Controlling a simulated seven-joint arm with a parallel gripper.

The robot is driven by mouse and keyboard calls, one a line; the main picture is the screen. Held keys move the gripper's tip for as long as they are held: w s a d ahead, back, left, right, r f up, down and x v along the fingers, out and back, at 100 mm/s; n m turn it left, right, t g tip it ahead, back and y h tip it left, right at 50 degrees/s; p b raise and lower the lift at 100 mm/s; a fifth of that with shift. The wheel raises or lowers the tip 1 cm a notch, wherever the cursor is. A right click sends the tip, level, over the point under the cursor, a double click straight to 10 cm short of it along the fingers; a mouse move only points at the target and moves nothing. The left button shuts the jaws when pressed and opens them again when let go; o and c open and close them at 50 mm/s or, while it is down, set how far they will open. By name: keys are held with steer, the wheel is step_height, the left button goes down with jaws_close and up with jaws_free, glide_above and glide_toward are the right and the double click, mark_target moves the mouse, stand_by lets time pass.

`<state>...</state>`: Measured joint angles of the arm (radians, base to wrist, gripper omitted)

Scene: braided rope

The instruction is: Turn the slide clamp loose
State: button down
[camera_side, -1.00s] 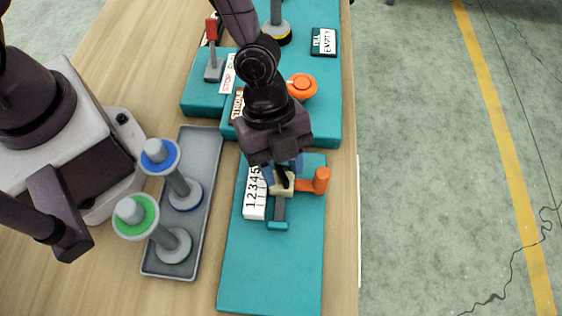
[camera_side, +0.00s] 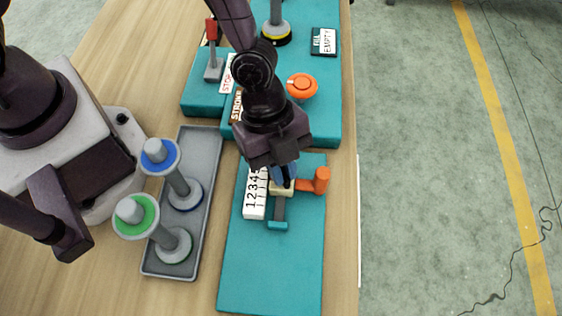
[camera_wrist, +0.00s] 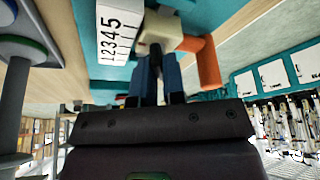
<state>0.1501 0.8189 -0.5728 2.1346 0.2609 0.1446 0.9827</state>
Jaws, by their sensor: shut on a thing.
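The slide's cream block (camera_side: 281,188) sits on a dark rail (camera_side: 279,211) on the teal board (camera_side: 268,265), beside a white scale (camera_side: 255,194) marked with numbers. The orange clamp lever (camera_side: 320,180) is to the right of the block, with its knob end upright. In the wrist view the cream block (camera_wrist: 160,30) is just past my fingertips and the orange lever (camera_wrist: 205,60) is to the right, outside the fingers. My gripper (camera_side: 284,178) points down at the block with its blue fingers shut on a dark part of the slide. The exact contact is partly hidden.
A grey tray (camera_side: 160,258) with a blue-topped spool (camera_side: 162,155) and a green-topped spool (camera_side: 135,214) stands to the left. Behind is a teal box with an orange dial (camera_side: 302,86) and a red-handled lever (camera_side: 212,50). The board's front half is clear.

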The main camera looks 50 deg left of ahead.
steer(key=n+t, duration=0.1)
steer(key=n, duration=0.3)
steer(key=shift+s+t, duration=0.1)
steer(key=shift+t, duration=0.2)
steer(key=n, duration=0.2)
steer(key=n+t, duration=0.1)
steer(key=n, duration=0.1)
steer(key=shift+s+n+t+y, duration=0.1)
steer(key=shift+n+t+y, duration=0.2)
steer(key=n+t+y, duration=0.1)
steer(key=n, duration=0.2)
steer(key=shift+d, duration=0.1)
steer(key=shift+n+t+y, duration=0.4)
steer(key=shift+n+y, duration=0.1)
steer(key=shift+n, duration=1.6)
steer(key=c, duration=1.2)
jaws_free()
